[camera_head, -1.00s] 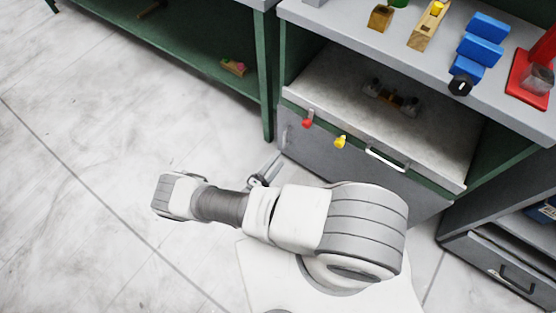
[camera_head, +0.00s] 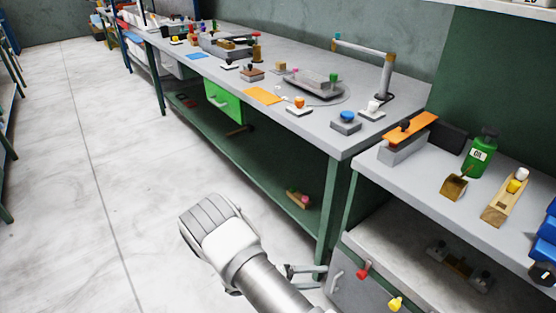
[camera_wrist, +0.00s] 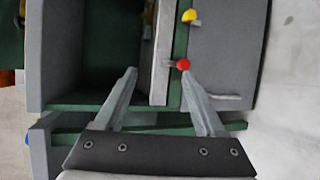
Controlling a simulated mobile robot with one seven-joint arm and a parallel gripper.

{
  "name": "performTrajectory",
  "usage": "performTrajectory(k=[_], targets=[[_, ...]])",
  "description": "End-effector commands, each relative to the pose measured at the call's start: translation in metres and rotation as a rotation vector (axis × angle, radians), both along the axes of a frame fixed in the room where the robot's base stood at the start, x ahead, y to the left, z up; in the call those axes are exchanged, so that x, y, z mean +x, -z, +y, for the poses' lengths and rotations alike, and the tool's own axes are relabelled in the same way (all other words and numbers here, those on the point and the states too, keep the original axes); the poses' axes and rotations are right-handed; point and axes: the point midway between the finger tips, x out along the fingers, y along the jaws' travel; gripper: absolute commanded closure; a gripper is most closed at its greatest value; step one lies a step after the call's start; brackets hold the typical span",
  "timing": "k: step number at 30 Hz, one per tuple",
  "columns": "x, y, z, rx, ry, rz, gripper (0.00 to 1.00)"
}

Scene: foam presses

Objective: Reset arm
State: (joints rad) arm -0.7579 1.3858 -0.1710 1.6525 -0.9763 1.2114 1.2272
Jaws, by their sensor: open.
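My arm shows at the bottom centre of the head view, over the pale floor. My gripper (camera_head: 306,277) is at its end, partly hidden behind the arm, close to the front of the lower cabinet (camera_head: 352,290). Beyond the fingers is the cabinet with a red knob (camera_wrist: 183,64) near the right fingertip and a yellow knob (camera_wrist: 190,15) farther off. I cannot tell whether the right finger touches anything.
The long grey bench (camera_head: 320,128) carries several small items, a blue button (camera_head: 347,117) and an orange mat (camera_head: 263,95). The right bench holds a green bottle (camera_head: 481,153) and wooden pieces. The floor (camera_head: 75,200) at left is clear.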

Motion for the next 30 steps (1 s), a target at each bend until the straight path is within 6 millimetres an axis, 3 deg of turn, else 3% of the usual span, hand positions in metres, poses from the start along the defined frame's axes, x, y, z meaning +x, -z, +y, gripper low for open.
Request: performTrajectory(k=[3,14,30], targets=[[0.005,-0.037,0.001,0.088,0.087,0.013,0.28],[0.002,-0.139,-0.005,0.368,0.271,0.051,0.28],[-0.04,-0.277,-0.026,0.823,0.353,0.008,0.28]])
